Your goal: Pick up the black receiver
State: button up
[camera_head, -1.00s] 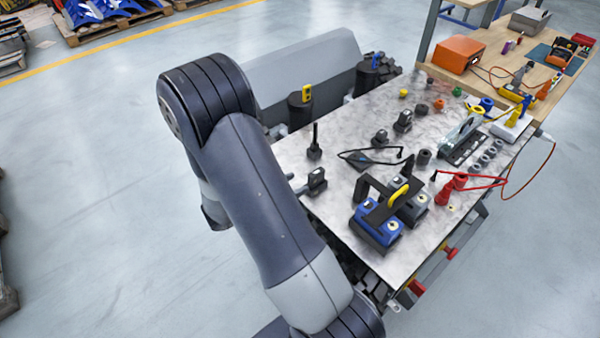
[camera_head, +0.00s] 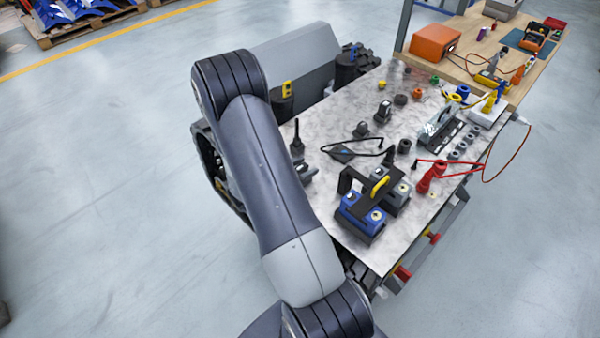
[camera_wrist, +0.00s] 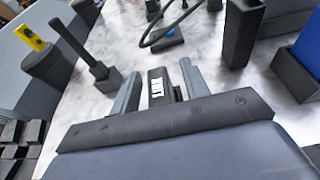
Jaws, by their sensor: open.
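A black block with a white label (camera_wrist: 157,88), which looks like the black receiver, sits on the marbled tabletop in the wrist view. My gripper (camera_wrist: 160,84) is open, with one grey finger on each side of the block. I cannot tell whether either finger touches it. In the head view the black receiver (camera_head: 306,173) is at the table's left edge, partly hidden by my arm. My gripper is hidden behind my arm in that view.
A black block with an upright stick (camera_wrist: 92,58) stands left of my gripper. A black cable (camera_head: 355,150) lies farther back. Bins with yellow tags (camera_head: 282,100) adjoin the table's left edge.

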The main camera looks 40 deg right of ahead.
jog(key=shift+d+f, duration=0.1)
jog(key=shift+d, duration=0.15)
jog(key=shift+c, duration=0.3)
grip_shut()
